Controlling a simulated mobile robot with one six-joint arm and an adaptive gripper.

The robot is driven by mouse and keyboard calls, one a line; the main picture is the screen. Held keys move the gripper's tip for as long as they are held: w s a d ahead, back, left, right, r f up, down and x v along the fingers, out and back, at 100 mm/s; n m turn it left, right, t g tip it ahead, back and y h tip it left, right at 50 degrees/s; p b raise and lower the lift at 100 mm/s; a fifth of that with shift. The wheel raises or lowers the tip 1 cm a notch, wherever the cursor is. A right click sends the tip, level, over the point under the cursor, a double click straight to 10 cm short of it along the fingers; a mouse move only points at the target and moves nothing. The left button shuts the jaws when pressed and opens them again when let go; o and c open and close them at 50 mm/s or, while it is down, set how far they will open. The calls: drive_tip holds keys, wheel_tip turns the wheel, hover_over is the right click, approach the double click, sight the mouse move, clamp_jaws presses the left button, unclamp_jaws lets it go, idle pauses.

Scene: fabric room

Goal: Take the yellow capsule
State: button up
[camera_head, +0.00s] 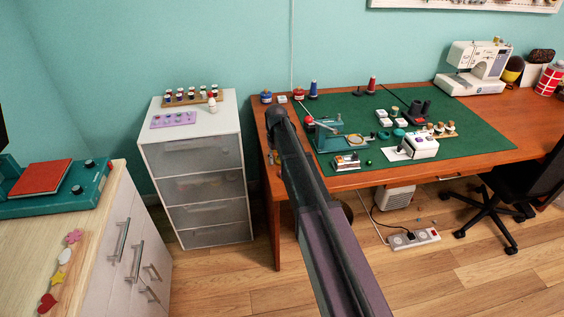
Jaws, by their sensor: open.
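I cannot make out a yellow capsule for certain in the head view. A small teal device (326,138) with an orange-yellow part (353,138) stands on the green mat, but the part is too small to identify. My arm crosses the middle of the view from the bottom up to a dark rounded joint by the desk's left edge. It hides part of the desk. My gripper cannot be made out.
The wooden desk (490,124) carries a green mat (465,140), several small tools and a sewing machine (475,68). A white drawer unit (198,160) holds spool racks. A pale cabinet (105,250) is at left, a black chair (520,190) at right. Wooden floor shows between.

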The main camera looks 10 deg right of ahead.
sight(277, 160)
idle(0.3)
clamp_jaws()
drive_tip(key=shift+r, duration=0.15)
wheel_tip(277, 160, up, 3)
drive_tip(key=p, duration=0.3)
drive_tip(key=shift+r, duration=0.1)
drive_tip(key=shift+s+r+p, duration=0.25)
drive_tip(key=shift+r+p, duration=0.05)
drive_tip(key=shift+p, duration=0.2)
drive_tip(key=s, duration=0.5)
drive_tip(key=s+d, duration=0.1)
drive_tip(key=s, duration=0.4)
drive_tip(key=s+r+p, duration=0.1)
drive_tip(key=s, duration=0.4)
drive_tip(key=shift+s+d, duration=0.25)
